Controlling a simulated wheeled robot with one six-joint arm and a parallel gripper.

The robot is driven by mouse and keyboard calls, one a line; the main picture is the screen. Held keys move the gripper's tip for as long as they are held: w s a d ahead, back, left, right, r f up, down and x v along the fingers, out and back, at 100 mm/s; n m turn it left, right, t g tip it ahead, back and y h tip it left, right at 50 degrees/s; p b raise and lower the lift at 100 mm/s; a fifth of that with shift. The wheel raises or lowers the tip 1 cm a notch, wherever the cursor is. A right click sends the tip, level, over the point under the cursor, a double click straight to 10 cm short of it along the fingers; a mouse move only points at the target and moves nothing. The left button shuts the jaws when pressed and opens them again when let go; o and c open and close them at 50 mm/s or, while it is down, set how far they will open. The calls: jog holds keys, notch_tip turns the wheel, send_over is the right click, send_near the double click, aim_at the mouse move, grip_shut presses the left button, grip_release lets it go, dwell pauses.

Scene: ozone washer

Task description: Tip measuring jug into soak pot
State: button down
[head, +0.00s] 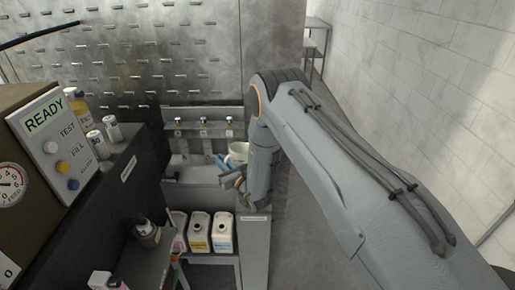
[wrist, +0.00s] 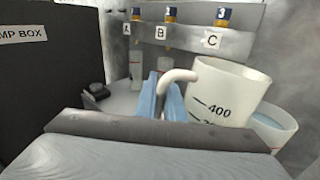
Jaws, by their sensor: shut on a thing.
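The measuring jug (wrist: 228,92) is white, with a 400 mark and a curved handle at its left. It leans slightly in the wrist view, and its base is hidden. My gripper (wrist: 162,98) has its blue fingers shut on the jug's handle. In the head view the jug (head: 238,149) shows as a white cup beside my gripper (head: 226,168), over the bench. A white vessel with a bluish inside, perhaps the soak pot (wrist: 274,130), is partly hidden behind the jug's right side. I cannot tell if the two touch.
A rack (wrist: 185,40) with bays A, B and C and numbered caps stands behind. A dark box (wrist: 45,75) is at the left. White jugs with labels (head: 198,232) stand below the bench. A control panel (head: 55,145) is at the far left. The floor at right is clear.

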jog(key=shift+s+a+n+p, duration=0.2)
jog(key=shift+n+p, duration=0.3)
jog(key=shift+p, duration=1.1)
